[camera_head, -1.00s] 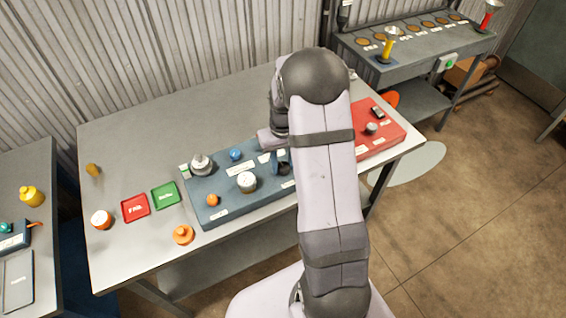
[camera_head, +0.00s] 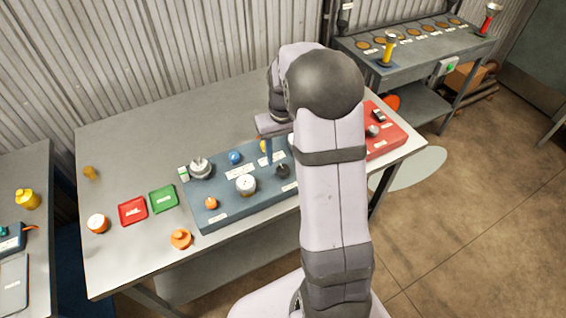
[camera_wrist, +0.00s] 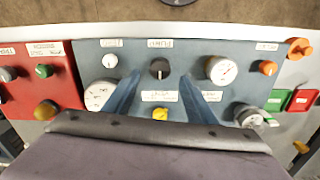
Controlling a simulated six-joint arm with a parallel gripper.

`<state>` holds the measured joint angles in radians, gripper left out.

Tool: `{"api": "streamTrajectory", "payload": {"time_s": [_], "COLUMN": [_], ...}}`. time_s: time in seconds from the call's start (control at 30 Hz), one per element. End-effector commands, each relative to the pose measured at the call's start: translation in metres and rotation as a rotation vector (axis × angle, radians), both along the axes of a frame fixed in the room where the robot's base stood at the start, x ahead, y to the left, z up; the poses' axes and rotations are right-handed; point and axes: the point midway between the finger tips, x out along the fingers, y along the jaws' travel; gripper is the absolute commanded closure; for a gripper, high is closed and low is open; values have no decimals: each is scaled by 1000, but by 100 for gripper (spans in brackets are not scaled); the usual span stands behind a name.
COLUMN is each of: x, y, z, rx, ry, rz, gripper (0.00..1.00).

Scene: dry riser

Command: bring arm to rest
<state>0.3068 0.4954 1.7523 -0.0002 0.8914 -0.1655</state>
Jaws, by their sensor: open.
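My gripper (camera_head: 267,158) hangs above the blue-grey panel (camera_head: 225,206), pointing down, and is partly hidden by my own arm. In the wrist view its two blue fingers (camera_wrist: 159,80) are spread apart with nothing between them. A black knob (camera_wrist: 159,68) shows just beyond the fingertips in the wrist view; in the head view the knob (camera_head: 283,170) stands clear to the right of the fingers. A yellow knob (camera_wrist: 160,113) lies between the fingers' lines of sight, lower in the wrist view.
The panel carries gauges (camera_head: 246,184), a blue knob (camera_head: 235,157) and an orange knob (camera_head: 211,203). A red box (camera_head: 392,142) stands right of my arm. The table's back left is bare.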

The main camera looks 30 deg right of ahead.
Motion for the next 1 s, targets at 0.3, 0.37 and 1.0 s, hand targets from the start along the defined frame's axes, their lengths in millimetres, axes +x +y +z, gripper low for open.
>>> {"api": "streamTrajectory", "payload": {"time_s": [0.3,0.37,1.0], "x": [0,0,-42], "y": [0,0,13], "z": [17,17,-26], "rx": [0,0,12], "ry": [0,0,48], "rz": [1,1,-119], "gripper": [49,49,49]}}
